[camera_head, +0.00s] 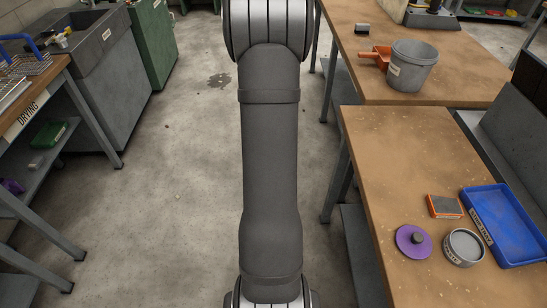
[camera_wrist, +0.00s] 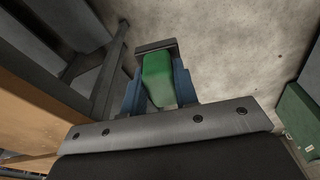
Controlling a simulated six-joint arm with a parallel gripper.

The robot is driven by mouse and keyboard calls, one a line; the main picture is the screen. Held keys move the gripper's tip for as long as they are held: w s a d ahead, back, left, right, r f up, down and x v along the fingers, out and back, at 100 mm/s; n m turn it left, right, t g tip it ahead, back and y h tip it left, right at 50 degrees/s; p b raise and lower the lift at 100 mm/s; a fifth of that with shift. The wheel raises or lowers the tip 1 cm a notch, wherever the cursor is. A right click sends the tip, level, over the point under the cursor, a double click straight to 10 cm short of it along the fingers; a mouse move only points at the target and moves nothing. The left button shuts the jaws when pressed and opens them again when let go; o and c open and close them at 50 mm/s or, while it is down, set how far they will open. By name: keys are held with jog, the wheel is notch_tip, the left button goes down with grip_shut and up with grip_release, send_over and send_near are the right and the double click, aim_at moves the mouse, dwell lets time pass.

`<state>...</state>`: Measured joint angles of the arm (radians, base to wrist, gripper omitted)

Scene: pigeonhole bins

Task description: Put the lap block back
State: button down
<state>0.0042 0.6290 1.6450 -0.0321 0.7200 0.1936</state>
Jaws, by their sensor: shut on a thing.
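In the wrist view, my gripper (camera_wrist: 160,85) is shut on a green block (camera_wrist: 158,70) held between its two blue fingers. A dark grey bar-like part crosses the block's far end. The held thing is above the concrete floor, apart from any surface. No label on it can be read, so I cannot confirm that it is the lap block. In the head view, my gripper and the held thing are out of sight. A small orange and grey block (camera_head: 444,206) lies on the near right bench, beside a blue tray (camera_head: 505,225).
A purple disc (camera_head: 413,241) and a round grey tin (camera_head: 464,247) sit near the tray. A bucket (camera_head: 412,68) and orange scoop (camera_head: 376,56) are on the far right bench. A drying table (camera_head: 45,95) stands left. Concrete floor lies open between.

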jog(key=s+d+r+m, duration=0.25)
jog(key=d+r, duration=0.55)
jog(key=d, duration=0.5)
jog(key=s+d+r+m+h, duration=0.1)
jog(key=s+d+m, duration=0.3)
jog(key=s+d, duration=1.6)
jog(key=d, duration=0.3)
jog(key=shift+s+d+g, duration=0.25)
jog(key=shift+s+g, duration=0.05)
jog(key=shift+s, duration=0.1)
jog(key=shift+m, duration=0.25)
jog(key=shift+f, duration=3.95)
jog(key=shift+f, duration=0.45)
jog(key=c, duration=1.5)
grip_release()
